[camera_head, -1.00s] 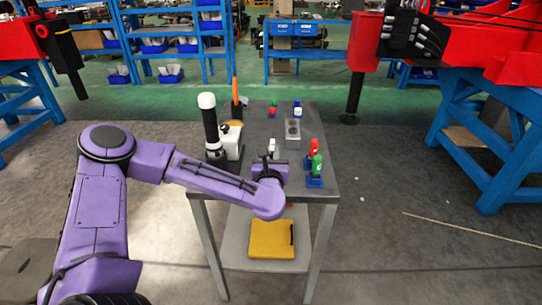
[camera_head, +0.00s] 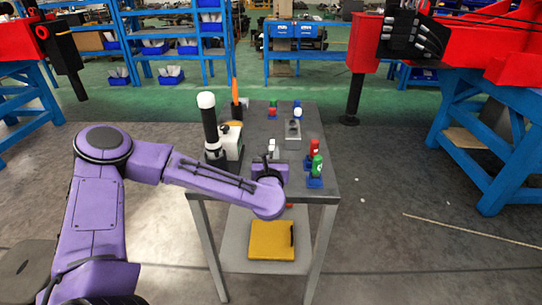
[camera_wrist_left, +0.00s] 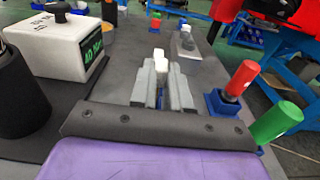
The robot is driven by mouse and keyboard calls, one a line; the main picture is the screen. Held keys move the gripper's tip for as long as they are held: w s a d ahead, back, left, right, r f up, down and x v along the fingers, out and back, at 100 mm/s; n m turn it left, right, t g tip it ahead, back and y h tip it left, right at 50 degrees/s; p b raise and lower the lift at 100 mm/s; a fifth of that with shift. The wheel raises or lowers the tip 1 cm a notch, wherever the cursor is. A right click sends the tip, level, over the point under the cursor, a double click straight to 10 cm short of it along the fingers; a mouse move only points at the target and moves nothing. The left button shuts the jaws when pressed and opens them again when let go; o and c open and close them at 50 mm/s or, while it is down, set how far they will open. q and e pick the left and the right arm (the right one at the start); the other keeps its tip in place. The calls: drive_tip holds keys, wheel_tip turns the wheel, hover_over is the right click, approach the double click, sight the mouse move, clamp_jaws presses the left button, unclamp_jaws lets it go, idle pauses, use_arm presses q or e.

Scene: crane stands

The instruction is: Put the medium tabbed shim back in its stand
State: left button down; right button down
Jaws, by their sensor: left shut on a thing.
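My left gripper (camera_wrist_left: 160,85) is over the near part of the grey table. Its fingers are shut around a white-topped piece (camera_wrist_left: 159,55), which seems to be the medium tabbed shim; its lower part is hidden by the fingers. In the head view the gripper (camera_head: 271,158) shows with this white top just above it. On the right side, a red-handled piece (camera_wrist_left: 242,78) and a green-handled piece (camera_wrist_left: 276,122) stand in blue stands (camera_wrist_left: 220,104). I cannot tell which stand belongs to the held piece. My right gripper is not in view.
A white box with a green display (camera_wrist_left: 62,45) and a black post with a white cap (camera_head: 208,125) stand on the left. A grey block (camera_head: 293,129) lies ahead, with small coloured pieces (camera_head: 272,110) behind it. The table's middle (camera_wrist_left: 123,62) is fairly clear.

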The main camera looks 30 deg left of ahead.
use_arm(q)
drive_tip(key=shift+f+b, duration=0.2)
drive_tip(key=shift+b, duration=0.1)
idle(0.4)
drive_tip(key=c, duration=1)
unclamp_jaws()
drive_tip(key=shift+s, duration=0.1)
drive_tip(key=shift+f, duration=0.1)
drive_tip(key=shift+v, duration=2.45)
drive_tip(key=shift+d, duration=0.1)
drive_tip(key=shift+s+d+b, duration=0.2)
drive_tip(key=shift+s+b, duration=0.05)
drive_tip(key=shift+b, duration=0.05)
drive_tip(key=p+v, duration=0.5)
drive_tip(key=v, duration=0.5)
drive_tip(key=shift+w+p, duration=0.1)
drive_tip(key=shift+p, duration=0.2)
